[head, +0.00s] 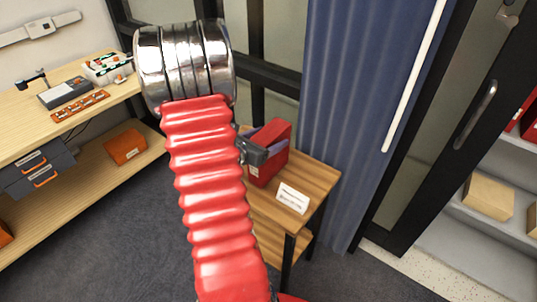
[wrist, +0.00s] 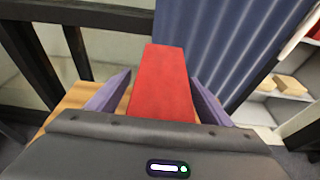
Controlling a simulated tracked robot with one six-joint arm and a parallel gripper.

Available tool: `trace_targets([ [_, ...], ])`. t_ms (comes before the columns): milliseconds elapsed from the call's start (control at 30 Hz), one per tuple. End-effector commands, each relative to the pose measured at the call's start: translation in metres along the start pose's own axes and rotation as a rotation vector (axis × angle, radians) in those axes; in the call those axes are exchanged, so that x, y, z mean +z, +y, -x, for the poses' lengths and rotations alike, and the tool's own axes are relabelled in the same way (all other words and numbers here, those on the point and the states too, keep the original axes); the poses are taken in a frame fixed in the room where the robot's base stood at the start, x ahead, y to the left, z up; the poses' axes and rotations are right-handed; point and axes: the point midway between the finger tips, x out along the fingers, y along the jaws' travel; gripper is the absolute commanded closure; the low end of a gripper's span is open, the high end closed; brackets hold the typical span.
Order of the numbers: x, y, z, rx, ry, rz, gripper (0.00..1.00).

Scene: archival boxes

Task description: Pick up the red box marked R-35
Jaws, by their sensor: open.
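A red box (head: 270,152) stands on a small wooden side table (head: 318,179) in the head view. In the wrist view the red box (wrist: 160,84) lies between the two purple fingers of my gripper (wrist: 158,92), with one finger on each side. The fingers are open, and a gap shows between each finger and the box in the wrist view. In the head view my gripper (head: 262,140) is at the box, partly hidden behind my red arm. No R-35 marking is readable; a small pale label shows low on the box.
A white card (head: 293,197) lies on the side table in front of the box. A blue curtain (head: 340,110) hangs close behind. A workbench (head: 20,130) with tools is at the left, and an orange box (head: 125,146) sits on its lower shelf. Grey shelves (head: 475,222) with a cardboard box (head: 488,195) stand at the right.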

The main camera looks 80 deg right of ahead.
Motion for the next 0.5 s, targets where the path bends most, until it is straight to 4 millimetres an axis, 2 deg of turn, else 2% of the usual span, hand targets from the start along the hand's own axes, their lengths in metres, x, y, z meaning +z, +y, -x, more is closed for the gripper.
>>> trace_targets([
  [200, 0.0, 0.0, 0.0002, 0.0, 0.0, 0.0, 0.27],
  [500, 0.0, 0.0, 0.0003, 0.0, 0.0, 0.0, 0.48],
])
